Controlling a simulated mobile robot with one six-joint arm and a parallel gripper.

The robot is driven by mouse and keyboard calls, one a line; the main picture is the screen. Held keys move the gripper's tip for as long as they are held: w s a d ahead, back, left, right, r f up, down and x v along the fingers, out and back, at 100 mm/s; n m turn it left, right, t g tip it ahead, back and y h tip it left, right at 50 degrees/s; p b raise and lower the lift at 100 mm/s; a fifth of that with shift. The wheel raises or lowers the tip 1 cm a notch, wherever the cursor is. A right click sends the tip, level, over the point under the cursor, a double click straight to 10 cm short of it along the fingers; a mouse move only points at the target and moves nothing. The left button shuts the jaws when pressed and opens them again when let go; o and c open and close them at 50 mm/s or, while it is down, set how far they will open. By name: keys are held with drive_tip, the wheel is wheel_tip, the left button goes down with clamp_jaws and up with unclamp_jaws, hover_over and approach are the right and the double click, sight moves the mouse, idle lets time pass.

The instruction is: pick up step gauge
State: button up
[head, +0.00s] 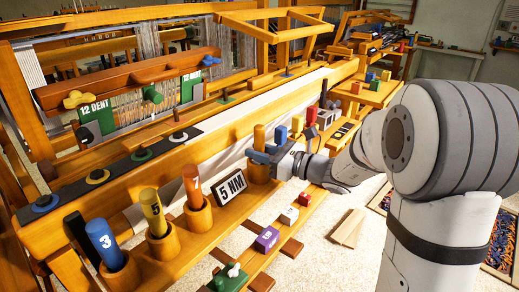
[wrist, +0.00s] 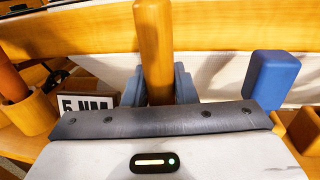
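No object in view is plainly marked as the step gauge. My gripper (head: 262,156) is at the row of wooden cups, with its blue-grey fingers on either side of a plain yellow-orange peg (head: 259,137). In the wrist view the peg (wrist: 153,50) stands upright between the fingertips (wrist: 160,88). The fingers are very close to its sides; whether they grip it cannot be told. The peg appears to stand in its wooden cup (head: 258,173); its lower end is hidden in the wrist view.
A blue peg (wrist: 272,80) stands close at right. The "5 NM" sign (head: 230,186) and an orange peg (head: 192,186) are at left, with yellow (head: 153,212) and blue (head: 104,244) pegs farther along. A purple block (head: 267,239) sits on the lower rail. The loom beam rises behind.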

sight(259, 126)
clamp_jaws()
wheel_tip(259, 126, up, 10)
drive_tip(key=p, duration=0.4)
drive_tip(key=shift+c, duration=0.3)
unclamp_jaws()
clamp_jaws()
